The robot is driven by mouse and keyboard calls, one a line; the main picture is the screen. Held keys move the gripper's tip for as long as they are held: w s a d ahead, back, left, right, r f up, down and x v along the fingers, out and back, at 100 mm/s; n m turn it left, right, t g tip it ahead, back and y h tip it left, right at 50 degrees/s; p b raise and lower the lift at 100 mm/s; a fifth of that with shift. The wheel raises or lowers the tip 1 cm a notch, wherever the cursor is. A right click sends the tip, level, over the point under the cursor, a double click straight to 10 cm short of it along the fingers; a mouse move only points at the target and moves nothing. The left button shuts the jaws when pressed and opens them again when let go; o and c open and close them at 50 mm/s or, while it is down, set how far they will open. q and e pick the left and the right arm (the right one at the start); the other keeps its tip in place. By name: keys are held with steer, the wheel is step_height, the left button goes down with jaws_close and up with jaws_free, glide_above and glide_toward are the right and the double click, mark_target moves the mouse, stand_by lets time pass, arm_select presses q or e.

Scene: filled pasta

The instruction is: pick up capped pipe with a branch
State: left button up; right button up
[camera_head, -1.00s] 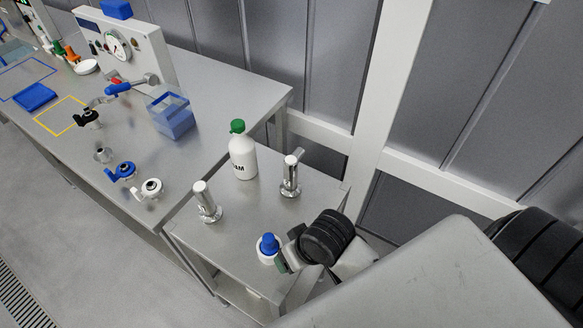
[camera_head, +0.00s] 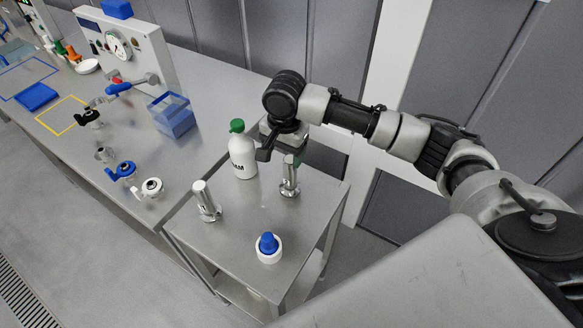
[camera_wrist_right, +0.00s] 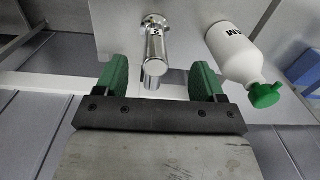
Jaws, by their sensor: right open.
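Two shiny metal capped pipes stand upright on the small steel table. One pipe (camera_head: 290,181) is toward the back right, and the other pipe (camera_head: 206,202) is nearer the left edge. My right gripper (camera_head: 280,157) is over the back-right pipe and partly hides its top. In the right wrist view the pipe (camera_wrist_right: 155,47) shows in the gap between the open green fingers of my right gripper (camera_wrist_right: 159,70), with space on both sides. I cannot tell how far down the fingers reach. My left gripper is out of view.
A white bottle with a green cap (camera_head: 242,156) stands close left of my right gripper; it also shows in the wrist view (camera_wrist_right: 234,52). A white-and-blue round piece (camera_head: 269,247) is at the front. The long bench (camera_head: 215,92) holds valves and a blue box (camera_head: 172,115).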

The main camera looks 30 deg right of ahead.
mark_target(290, 159)
steer(key=d+r, duration=0.1)
steer(key=w+d+m, duration=0.1)
steer(key=r+m, duration=0.1)
steer(key=shift+w+d+r, duration=0.25)
steer(key=shift+d+r, duration=0.05)
steer(key=shift+d, duration=0.1)
steer(key=shift+d+m, duration=0.2)
steer(key=shift+m, duration=0.1)
step_height(290, 159, down, 5)
steer(key=shift+w+f+p, duration=0.1)
steer(key=shift+p, duration=0.5)
steer(key=f, duration=0.1)
steer(key=f+p, duration=0.2)
steer(key=f, duration=0.1)
steer(key=shift+a, duration=0.35)
steer(key=shift+f, duration=0.65)
steer(key=c, duration=1.1)
steer(key=shift+r, duration=0.1)
steer(key=shift+c, duration=0.8)
steer(key=shift+r, duration=0.1)
